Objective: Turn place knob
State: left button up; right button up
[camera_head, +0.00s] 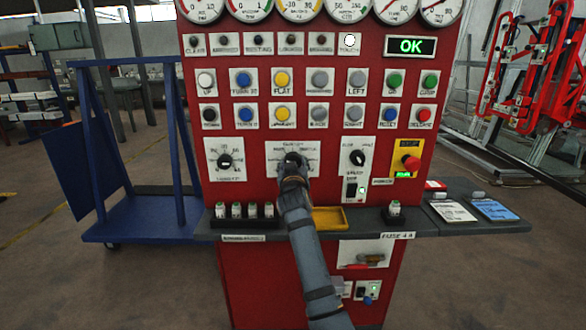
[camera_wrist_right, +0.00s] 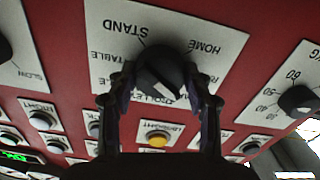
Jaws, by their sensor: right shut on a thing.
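The place knob (camera_wrist_right: 170,70) is a round black knob with a white pointer mark on a white plate (camera_wrist_right: 110,20) on the red panel. The plate reads STAND, HOME, TABLE and partly hidden words, mostly upside down in the wrist view. My right gripper (camera_wrist_right: 162,98) is shut on the knob, one dark finger on each side. In the head view my right gripper (camera_head: 292,166) covers most of the knob. My left gripper is not in view.
Other dial knobs (camera_head: 224,161) and (camera_head: 357,158) flank the plate, with a red stop button (camera_head: 410,163) at right. Rows of push buttons (camera_head: 282,79) and a green OK display (camera_head: 411,46) are above. A yellow tray (camera_head: 329,219) and small fuses (camera_head: 394,209) sit on the ledge below.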

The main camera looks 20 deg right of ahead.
aim_at(293, 129)
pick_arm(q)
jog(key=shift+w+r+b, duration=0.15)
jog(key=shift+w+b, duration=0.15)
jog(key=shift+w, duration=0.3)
pick_arm(e)
jog(key=shift+f+m, duration=0.15)
jog(key=shift+m, duration=0.95)
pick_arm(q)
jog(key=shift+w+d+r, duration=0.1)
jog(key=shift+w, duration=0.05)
pick_arm(e)
jog(key=o, duration=1.2)
jog(key=shift+c, duration=0.2)
notch_tip(293, 129, up, 10)
jog(key=shift+r, duration=0.1)
